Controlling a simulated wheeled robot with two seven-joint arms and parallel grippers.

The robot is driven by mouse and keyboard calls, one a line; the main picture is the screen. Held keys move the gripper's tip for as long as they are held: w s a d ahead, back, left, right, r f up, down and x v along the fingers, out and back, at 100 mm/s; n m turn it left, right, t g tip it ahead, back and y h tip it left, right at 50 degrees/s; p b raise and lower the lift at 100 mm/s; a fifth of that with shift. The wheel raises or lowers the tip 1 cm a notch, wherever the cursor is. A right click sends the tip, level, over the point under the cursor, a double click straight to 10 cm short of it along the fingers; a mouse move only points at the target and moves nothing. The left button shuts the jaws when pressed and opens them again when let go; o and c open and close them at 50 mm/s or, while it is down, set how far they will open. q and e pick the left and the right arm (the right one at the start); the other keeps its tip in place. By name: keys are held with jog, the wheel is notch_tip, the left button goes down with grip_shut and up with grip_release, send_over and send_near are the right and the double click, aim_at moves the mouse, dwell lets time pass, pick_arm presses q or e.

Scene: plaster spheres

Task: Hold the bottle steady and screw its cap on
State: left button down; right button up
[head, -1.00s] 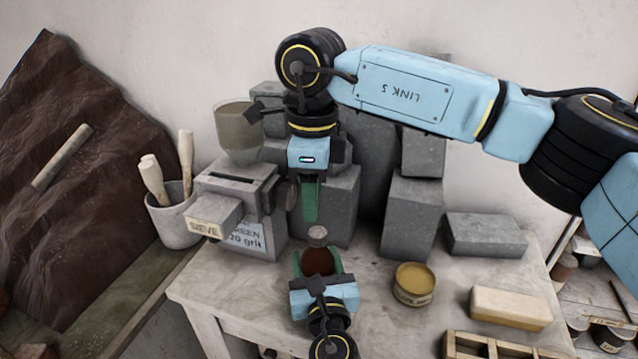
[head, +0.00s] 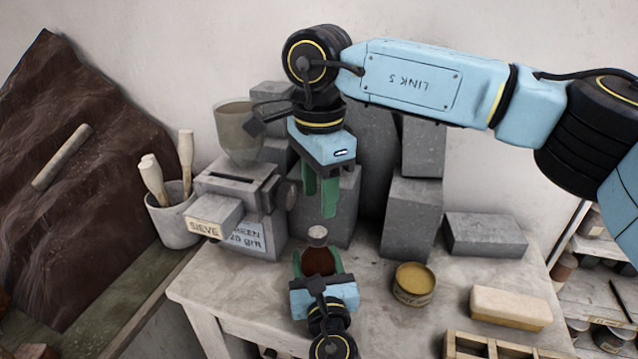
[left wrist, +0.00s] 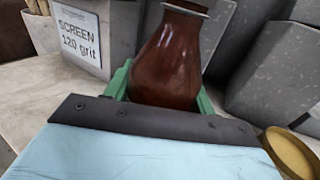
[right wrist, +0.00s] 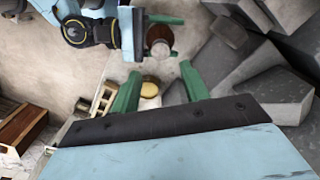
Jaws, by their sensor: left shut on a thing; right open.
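The brown bottle (head: 318,262) stands upright on the table, with the grey cap (head: 317,236) on its top. In the left wrist view the bottle's body (left wrist: 168,60) is between green fingers. My left gripper (head: 318,268) is shut on the bottle from the front side. My right gripper (head: 320,200) is open and empty, above the cap and apart from it. In the right wrist view its green fingers (right wrist: 158,92) are spread, with the cap (right wrist: 160,48) beyond them. How far the cap is threaded cannot be told.
A grey sieve machine (head: 238,205) stands left of the bottle, beside a pot of tools (head: 174,222). Grey blocks (head: 410,215) stand behind. An open tin (head: 414,284), a pale brick (head: 510,306) and a wooden rack (head: 500,347) are to the right on the table (head: 450,285).

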aim_at(319, 232)
notch_tip(319, 232, down, 7)
jog(key=shift+f, duration=0.15)
dwell(0.4)
grip_shut()
jog(key=m, duration=0.3)
jog(key=shift+m, duration=0.4)
jog(key=m, duration=0.5)
jog(key=shift+s, duration=0.1)
jog(key=shift+o, duration=0.3)
grip_release()
